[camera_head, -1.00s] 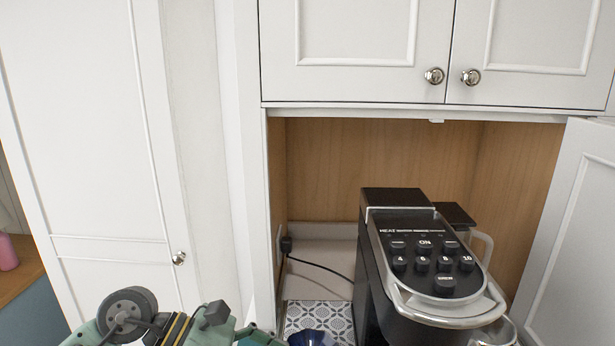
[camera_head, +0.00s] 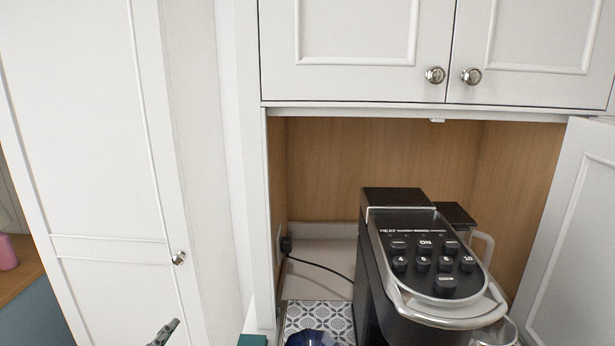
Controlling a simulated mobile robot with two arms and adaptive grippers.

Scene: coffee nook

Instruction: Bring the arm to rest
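A small grey tip (camera_head: 163,333), which looks like part of my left gripper, shows at the bottom edge, left of the nook. The rest of that arm is below the picture, so I cannot tell whether the gripper is open or shut. Nothing is seen held. The tip is apart from the coffee machine and the cabinets. My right gripper is not in view.
A black coffee machine (camera_head: 425,260) stands in the open nook beside a patterned tile mat (camera_head: 312,316). A dark blue bowl (camera_head: 312,339) is partly cut off at the bottom. An open door (camera_head: 575,230) bounds the right. A tall white cabinet (camera_head: 90,150) stands left.

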